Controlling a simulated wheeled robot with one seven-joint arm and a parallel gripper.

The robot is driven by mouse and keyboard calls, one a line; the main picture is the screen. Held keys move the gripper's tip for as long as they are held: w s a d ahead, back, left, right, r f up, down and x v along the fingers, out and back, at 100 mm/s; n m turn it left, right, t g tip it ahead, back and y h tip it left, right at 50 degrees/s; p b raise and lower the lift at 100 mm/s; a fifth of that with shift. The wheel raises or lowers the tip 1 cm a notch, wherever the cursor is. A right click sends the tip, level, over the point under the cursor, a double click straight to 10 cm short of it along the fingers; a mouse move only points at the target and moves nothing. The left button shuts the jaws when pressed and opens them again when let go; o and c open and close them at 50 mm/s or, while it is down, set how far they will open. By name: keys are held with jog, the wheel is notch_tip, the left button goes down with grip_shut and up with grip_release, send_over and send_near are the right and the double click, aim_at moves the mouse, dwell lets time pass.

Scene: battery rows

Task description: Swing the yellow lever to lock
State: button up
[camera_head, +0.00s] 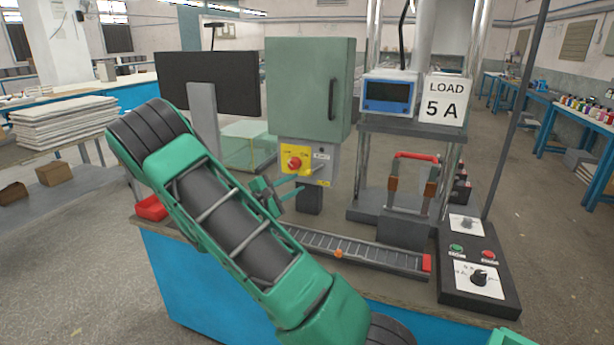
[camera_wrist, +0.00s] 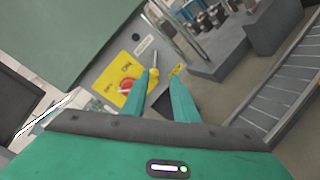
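A yellow plate (camera_head: 302,153) with a red knob (camera_head: 294,163) is on the grey box below a green cabinet. Both also show in the wrist view, the plate (camera_wrist: 122,68) and the red knob (camera_wrist: 127,87). Right of the plate, a short metal rod with a yellow end, which looks like the lever (camera_wrist: 155,72), sticks out from the grey panel. My gripper (camera_wrist: 164,76) is open, its two green fingers apart, with the yellow end near the left fingertip; I cannot tell if they touch. In the head view my gripper (camera_head: 300,184) reaches the panel from the left.
The green cabinet (camera_head: 310,90) hangs right above my gripper. A black monitor (camera_head: 207,82) stands left. A test stand with a load sign (camera_head: 444,99) is right. A slotted rail (camera_head: 345,247) and a black control box (camera_head: 479,270) lie at the bench front.

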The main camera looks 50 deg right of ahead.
aim_at(314, 170)
jog(key=w+d, duration=0.2)
jog(key=d, duration=0.8)
jog(key=shift+d+n, duration=0.2)
jog(key=shift+n, duration=0.1)
jog(key=shift+r, duration=0.1)
grip_shut()
jog(key=shift+a, duration=0.1)
